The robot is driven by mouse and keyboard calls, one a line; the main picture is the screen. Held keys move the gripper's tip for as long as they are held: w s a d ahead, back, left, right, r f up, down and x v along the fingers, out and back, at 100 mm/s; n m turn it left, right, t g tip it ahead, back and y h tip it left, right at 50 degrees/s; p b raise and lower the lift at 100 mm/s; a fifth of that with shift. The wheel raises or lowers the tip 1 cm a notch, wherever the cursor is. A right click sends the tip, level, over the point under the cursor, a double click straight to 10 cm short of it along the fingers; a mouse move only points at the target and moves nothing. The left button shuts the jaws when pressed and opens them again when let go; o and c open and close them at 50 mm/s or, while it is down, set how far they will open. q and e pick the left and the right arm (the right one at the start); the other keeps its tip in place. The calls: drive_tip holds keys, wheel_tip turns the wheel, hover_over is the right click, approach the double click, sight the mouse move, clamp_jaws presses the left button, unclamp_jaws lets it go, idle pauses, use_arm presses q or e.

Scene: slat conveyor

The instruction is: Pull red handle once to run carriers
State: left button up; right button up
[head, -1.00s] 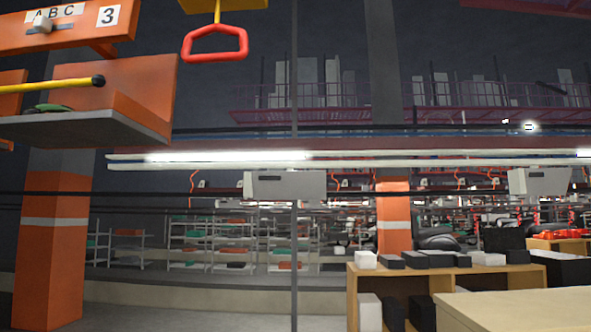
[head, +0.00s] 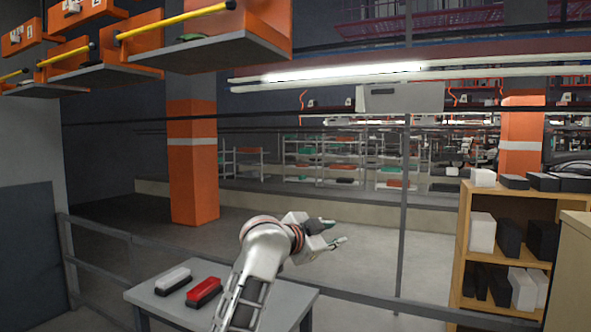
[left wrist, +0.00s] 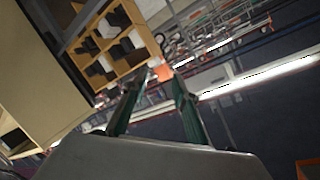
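The red handle is not in either current view. The orange carriers (head: 268,28) with grey shelves and yellow rods hang in a row at the upper left of the head view. A dark green item lies on the nearest shelf. My left gripper (head: 336,232) is below and to the right of the carriers, over the floor beyond the small table, with its fingers pointing right. It is open and empty; its two green fingers stand apart in the left wrist view (left wrist: 156,85). My right gripper is not in view.
A grey table (head: 150,297) at lower left holds a white-and-black block (head: 173,281) and a red-and-black block (head: 204,291). A grey railing (head: 97,230) runs behind it. A wooden shelf (head: 465,240) with black and white boxes stands right. A thin post (head: 402,230) rises mid-view.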

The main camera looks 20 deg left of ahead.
use_arm(q)
drive_tip(key=s+d+r+m+t+h, duration=0.1)
drive_tip(key=s+r+m, duration=0.25)
drive_tip(key=r, duration=1.25)
drive_tip(key=s+r+m+t+h, duration=0.15)
drive_tip(key=s+r, duration=0.25)
drive_tip(key=r, duration=1.2)
drive_tip(key=s+r+m+h, duration=0.1)
drive_tip(key=s+r+m, duration=0.5)
drive_tip(key=s+r, duration=1.5)
drive_tip(key=shift+t, duration=0.35)
drive_tip(key=p+x, duration=0.5)
drive_tip(key=x, duration=0.6)
drive_tip(key=shift+w+d+r, duration=0.1)
drive_tip(key=shift+d+r, duration=0.05)
drive_tip(key=shift+r, duration=0.05)
clamp_jaws()
